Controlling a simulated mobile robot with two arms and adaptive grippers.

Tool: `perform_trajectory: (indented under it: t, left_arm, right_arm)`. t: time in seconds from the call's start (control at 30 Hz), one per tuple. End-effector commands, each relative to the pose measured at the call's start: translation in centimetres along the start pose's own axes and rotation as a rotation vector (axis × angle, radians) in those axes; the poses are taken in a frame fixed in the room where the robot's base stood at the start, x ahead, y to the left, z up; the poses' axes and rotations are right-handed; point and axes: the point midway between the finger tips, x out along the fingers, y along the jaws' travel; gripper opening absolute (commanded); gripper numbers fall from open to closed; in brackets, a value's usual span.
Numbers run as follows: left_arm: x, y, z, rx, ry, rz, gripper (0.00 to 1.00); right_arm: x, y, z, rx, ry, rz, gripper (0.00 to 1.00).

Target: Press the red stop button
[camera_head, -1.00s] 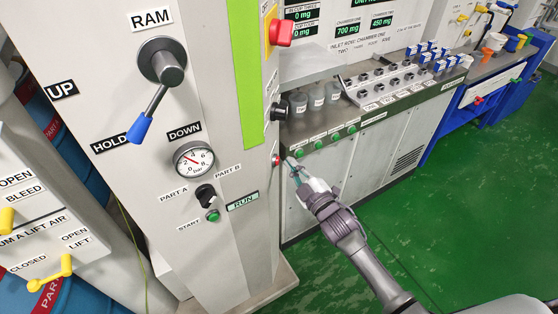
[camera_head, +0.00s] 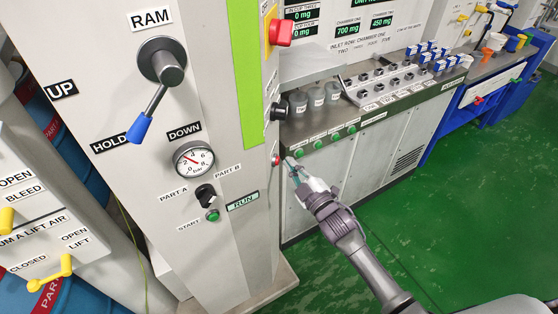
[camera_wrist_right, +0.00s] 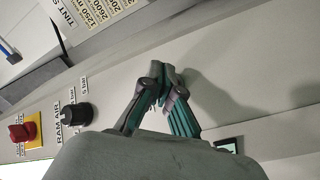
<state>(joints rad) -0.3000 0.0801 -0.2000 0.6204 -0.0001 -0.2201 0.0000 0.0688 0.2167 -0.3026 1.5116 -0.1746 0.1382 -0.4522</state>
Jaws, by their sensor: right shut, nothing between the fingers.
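A small red button (camera_head: 276,160) sits on the right side face of the grey machine column (camera_head: 235,255), below a black knob. My right gripper (camera_head: 290,163) is just to its right in the head view, with its fingertips pointing at it. I cannot tell whether they touch. In the right wrist view the gripper (camera_wrist_right: 168,76) is shut and empty, close to the grey panel face. The red button is not visible there; the fingers may hide it. My left gripper is not in view.
A red switch on a yellow plate (camera_head: 281,32) and a black knob (camera_head: 278,111) are above on the same side face. The green start button (camera_head: 212,215) and ram lever (camera_head: 150,113) are on the front. A bench with green buttons (camera_head: 318,144) stands right; green floor is open.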

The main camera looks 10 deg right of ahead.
Motion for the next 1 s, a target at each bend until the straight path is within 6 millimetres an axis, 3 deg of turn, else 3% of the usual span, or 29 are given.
perform_trajectory:
  t: [1.0]
  left_arm:
    - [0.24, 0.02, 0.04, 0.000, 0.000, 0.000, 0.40]
  right_arm:
    - [0.80, -0.59, -0.59, 0.000, 0.000, 0.000, 0.00]
